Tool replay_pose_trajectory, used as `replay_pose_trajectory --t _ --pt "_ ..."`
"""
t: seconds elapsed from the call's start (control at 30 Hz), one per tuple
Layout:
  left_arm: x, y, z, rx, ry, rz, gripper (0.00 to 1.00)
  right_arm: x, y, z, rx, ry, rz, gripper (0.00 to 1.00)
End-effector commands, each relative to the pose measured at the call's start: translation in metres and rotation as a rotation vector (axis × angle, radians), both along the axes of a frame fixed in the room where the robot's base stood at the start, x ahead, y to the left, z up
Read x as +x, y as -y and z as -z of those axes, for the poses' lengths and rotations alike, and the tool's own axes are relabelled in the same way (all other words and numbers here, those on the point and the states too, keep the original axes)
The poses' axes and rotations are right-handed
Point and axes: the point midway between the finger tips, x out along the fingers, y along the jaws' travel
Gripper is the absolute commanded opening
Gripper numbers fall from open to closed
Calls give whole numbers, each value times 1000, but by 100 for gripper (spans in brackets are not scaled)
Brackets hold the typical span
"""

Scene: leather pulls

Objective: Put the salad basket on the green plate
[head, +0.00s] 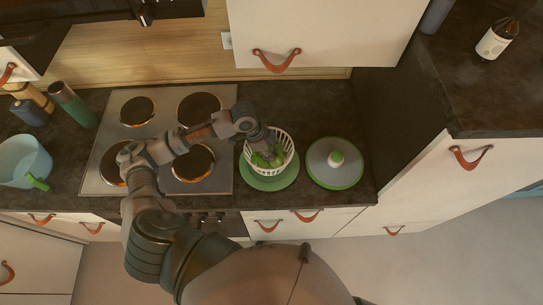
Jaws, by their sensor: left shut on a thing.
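The white slatted salad basket (287,155) with green leaves in it is over the green plate (270,184) on the dark counter. The plate's green rim shows in front of and beside the basket. I cannot tell whether the basket's bottom touches the plate or hangs just above it. My left gripper (266,145) reaches in from the left over the stove and is shut on the salad basket at its upper left side. The fingertips are partly hidden among the basket wall and leaves. My right gripper is not in view.
A round grey lid with a green rim and pale knob (336,159) lies close right of the plate. The stove (140,135) is to the left, with a light blue bowl (22,158) and bottles farther left. A tall cabinet wall (400,95) bounds the right side.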

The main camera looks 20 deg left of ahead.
Motion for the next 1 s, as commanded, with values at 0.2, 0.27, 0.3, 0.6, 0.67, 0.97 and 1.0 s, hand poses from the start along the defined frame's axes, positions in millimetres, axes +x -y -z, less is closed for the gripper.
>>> replay_pose_trajectory --t 0.2,0.27,0.3,0.6,0.67,0.97,1.0 --pt "-1 1 28 0 -3 0 0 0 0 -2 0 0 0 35" --pt "-1 1 28 1 -1 0 0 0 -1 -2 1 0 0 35" --pt "-1 1 28 1 -1 0 0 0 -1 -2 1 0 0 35" --pt "-1 0 29 0 -1 -1 49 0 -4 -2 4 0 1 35" --pt "-1 0 29 0 -1 -1 49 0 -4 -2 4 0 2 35" --pt "-1 -4 20 1 1 0 49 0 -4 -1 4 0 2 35" --pt "-1 -6 15 1 1 -1 49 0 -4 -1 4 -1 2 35"
